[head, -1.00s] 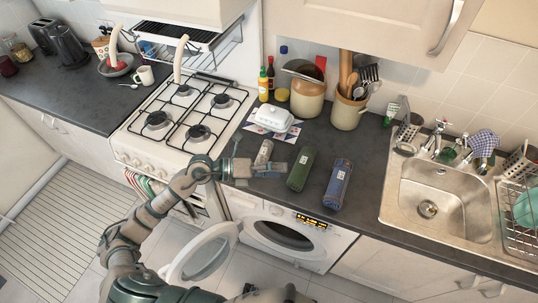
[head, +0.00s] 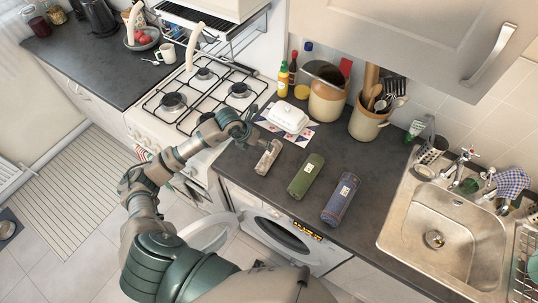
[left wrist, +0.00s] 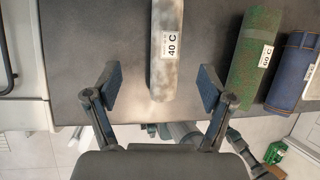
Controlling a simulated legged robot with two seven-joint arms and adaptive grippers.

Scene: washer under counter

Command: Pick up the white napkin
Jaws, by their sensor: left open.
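The white napkin (head: 267,157) is a rolled, mottled grey-white cloth lying on the dark counter near its front edge. It also shows in the left wrist view (left wrist: 167,55) with a "40 C" label. My left gripper (head: 251,127) is open and empty, just left of and behind the napkin in the head view. In the left wrist view its two fingers (left wrist: 160,78) stand apart on either side of the napkin's near end, with clear gaps and no visible contact. My right gripper is not in view.
A green roll (head: 306,175) and a blue roll (head: 341,199) lie right of the napkin. A white butter dish (head: 288,117) stands behind it. The gas hob (head: 205,95) is left, the sink (head: 430,238) right. The open washer (head: 280,233) is below.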

